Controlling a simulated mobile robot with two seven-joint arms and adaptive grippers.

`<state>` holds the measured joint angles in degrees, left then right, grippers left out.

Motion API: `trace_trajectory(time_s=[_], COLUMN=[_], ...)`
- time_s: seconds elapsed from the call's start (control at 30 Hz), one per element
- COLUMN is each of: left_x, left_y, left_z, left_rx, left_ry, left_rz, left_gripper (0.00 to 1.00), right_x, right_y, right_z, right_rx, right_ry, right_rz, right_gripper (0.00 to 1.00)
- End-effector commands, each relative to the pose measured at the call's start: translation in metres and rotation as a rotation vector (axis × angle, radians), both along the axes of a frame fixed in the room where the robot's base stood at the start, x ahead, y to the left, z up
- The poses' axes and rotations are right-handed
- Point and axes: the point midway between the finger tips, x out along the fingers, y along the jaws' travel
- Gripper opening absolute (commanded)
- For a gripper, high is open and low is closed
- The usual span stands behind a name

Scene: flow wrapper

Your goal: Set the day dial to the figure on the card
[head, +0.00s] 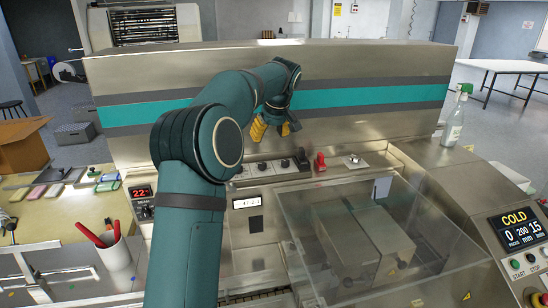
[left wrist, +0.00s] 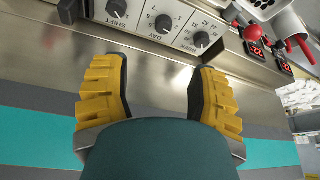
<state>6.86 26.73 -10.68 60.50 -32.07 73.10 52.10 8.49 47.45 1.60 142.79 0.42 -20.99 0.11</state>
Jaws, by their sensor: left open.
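The day dial (left wrist: 163,24) is a black knob on a white plate, upside down in the left wrist view, between the shift dial (left wrist: 116,7) and the week dial (left wrist: 201,39). Its plate carries small figures; I cannot tell which one the knob points to. In the head view the day dial (head: 262,168) sits in the dial row on the steel front. My left gripper (head: 273,129), with yellow-backed fingers, is open and empty, above and apart from the dials; its fingers also show in the left wrist view (left wrist: 158,78). I cannot make out a card with a figure. My right gripper is out of view.
A red lever (head: 320,162) stands right of the dials. A clear cover (head: 370,235) spans the machine's middle. A white cup (head: 113,250) with red-handled tools stands at left. A spray bottle (head: 457,115) is at right.

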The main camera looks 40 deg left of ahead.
Motion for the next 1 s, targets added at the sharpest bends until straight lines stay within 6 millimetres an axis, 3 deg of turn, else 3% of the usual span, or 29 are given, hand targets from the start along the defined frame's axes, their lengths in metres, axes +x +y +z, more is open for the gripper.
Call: trace_trajectory(time_s=[0.27, 0.7, 1.0], left_x=[0.004, 0.017, 0.021], left_y=[0.011, 0.039, 0.048], left_z=[-0.027, -0.104, -0.126], left_rx=[-0.001, -0.002, 0.0], left_ry=[0.003, 0.003, -0.001], left_rz=[0.002, 0.002, 0.0], left_gripper=[0.59, 0.59, 0.59], right_x=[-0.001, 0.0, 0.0], right_y=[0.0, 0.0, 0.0], right_z=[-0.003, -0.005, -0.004], right_rx=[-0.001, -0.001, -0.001], right_ry=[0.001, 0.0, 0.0], right_rz=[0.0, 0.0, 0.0], right_gripper=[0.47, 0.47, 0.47])
